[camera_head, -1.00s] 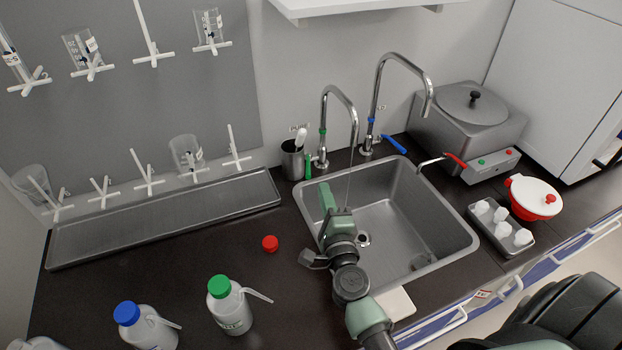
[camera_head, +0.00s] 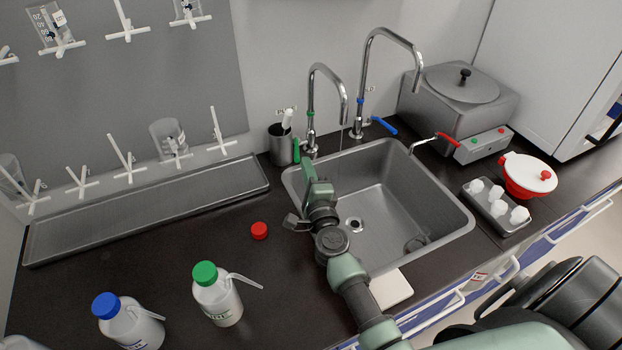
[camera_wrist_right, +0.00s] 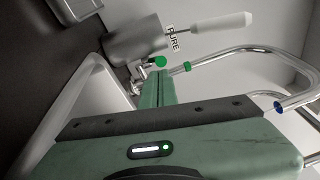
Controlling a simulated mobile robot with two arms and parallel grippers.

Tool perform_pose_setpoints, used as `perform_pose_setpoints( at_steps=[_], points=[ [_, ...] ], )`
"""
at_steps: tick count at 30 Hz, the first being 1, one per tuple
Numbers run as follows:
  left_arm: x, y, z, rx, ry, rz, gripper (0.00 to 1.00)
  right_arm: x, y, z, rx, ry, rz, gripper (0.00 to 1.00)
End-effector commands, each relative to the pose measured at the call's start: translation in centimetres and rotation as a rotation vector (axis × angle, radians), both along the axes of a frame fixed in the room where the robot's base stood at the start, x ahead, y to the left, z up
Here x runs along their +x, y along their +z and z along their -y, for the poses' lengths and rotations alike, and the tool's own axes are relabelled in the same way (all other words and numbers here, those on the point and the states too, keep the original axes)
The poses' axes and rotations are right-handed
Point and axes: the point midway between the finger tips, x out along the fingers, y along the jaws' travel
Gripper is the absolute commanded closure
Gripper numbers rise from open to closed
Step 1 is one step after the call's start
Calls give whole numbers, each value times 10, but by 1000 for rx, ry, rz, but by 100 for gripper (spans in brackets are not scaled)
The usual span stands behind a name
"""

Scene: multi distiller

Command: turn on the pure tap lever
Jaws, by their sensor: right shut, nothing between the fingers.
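The pure tap (camera_head: 312,105) is a chrome gooseneck with a green band, behind the sink's left back corner. Its green lever (camera_head: 297,150) hangs at the tap's left side. In the right wrist view the lever shows its round green end (camera_wrist_right: 159,62) beside the PURE label (camera_wrist_right: 173,38). My right gripper (camera_head: 309,168) is shut and empty, with its tips very close to the lever; I cannot tell whether they touch it. The gripper's closed green fingers fill the middle of the wrist view (camera_wrist_right: 158,76). A thin line below the spout looks like running water. My left gripper is out of view.
A second tap (camera_head: 364,85) with a blue lever (camera_head: 383,125) stands to the right. A metal cup (camera_head: 280,146) is close left of the pure tap. The sink (camera_head: 455,215) lies below. A red cap (camera_head: 259,230) and wash bottles (camera_head: 217,296) are on the counter.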

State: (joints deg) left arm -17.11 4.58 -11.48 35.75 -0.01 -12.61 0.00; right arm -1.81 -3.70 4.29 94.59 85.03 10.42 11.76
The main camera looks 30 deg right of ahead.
Motion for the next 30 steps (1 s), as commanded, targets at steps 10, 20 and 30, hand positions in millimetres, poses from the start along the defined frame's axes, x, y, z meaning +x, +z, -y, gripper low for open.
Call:
perform_pose_setpoints(
  at_steps=[10, 20, 30],
  points=[
    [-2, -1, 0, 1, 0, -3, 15, 24, 1, 7, 0, -1, 0, 100],
    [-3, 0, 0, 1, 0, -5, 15, 26, 1, -1, 2, 0, 0, 100],
    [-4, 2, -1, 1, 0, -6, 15, 36, 1, -25, 1, 0, 0, 100]
  ],
)
